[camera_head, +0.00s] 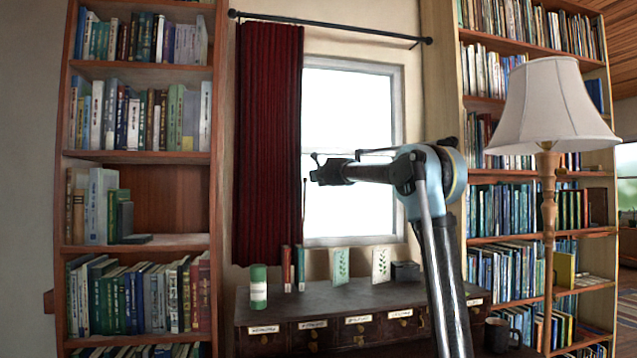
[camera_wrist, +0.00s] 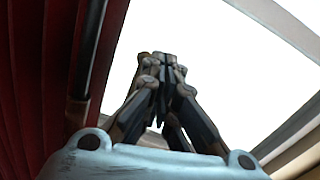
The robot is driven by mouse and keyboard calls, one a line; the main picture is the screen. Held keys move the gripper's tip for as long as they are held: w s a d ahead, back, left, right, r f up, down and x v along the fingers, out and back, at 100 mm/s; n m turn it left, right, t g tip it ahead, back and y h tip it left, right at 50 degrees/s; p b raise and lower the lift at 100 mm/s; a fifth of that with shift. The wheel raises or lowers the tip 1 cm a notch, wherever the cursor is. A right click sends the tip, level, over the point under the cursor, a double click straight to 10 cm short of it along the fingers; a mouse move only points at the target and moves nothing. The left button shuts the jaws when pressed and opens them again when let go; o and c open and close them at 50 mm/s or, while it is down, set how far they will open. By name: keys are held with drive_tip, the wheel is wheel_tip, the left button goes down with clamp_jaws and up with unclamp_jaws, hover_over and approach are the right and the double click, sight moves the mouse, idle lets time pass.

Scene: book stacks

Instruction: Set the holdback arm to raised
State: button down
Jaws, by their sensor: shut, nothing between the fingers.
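The red curtain (camera_head: 268,140) hangs at the left of the window. A thin dark upright rod (camera_head: 304,205) by the curtain's right edge looks like the holdback arm; its pivot is not clear. In the wrist view a dark rod (camera_wrist: 91,50) also runs steeply in front of the red folds (camera_wrist: 35,90), left of my fingers. I cannot tell for sure that it is the same rod. My gripper (camera_head: 316,172) is in front of the window, just right of the curtain and above the rod. Its fingers (camera_wrist: 165,62) are shut and empty.
The bright window (camera_head: 350,210) is behind my arm. Below is a dark drawer cabinet (camera_head: 290,333) with a green-and-white canister (camera_head: 258,288), two upright books (camera_head: 293,268) and leaf-print cards (camera_head: 339,267). Bookcases stand either side; a lamp (camera_head: 552,110) is at right.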

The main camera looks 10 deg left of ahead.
drive_tip(key=s+d+r, duration=0.1)
drive_tip(key=s+r, duration=0.2)
drive_tip(key=r, duration=0.5)
drive_tip(key=shift+s+d, duration=0.2)
drive_tip(key=s+d+f+n+g+h, duration=0.2)
drive_tip(key=s+d+f+n+g, duration=0.3)
drive_tip(key=s+f, duration=1.5)
drive_tip(key=s+d+f+n+g+h, duration=0.2)
drive_tip(key=s+d+f+n+g, duration=0.2)
drive_tip(key=s+d+f+n, duration=1)
drive_tip(key=s+d+f+n+g+h, duration=0.2)
drive_tip(key=s+d+f+n+g, duration=0.3)
drive_tip(key=s+f, duration=2.3)
drive_tip(key=d+f+n, duration=0.3)
drive_tip(key=d+n, duration=0.2)
drive_tip(key=d, duration=0.4)
drive_tip(key=shift+f+n+g+h, duration=0.2)
drive_tip(key=shift+n+g+h, duration=0.1)
drive_tip(key=shift+h, duration=0.1)
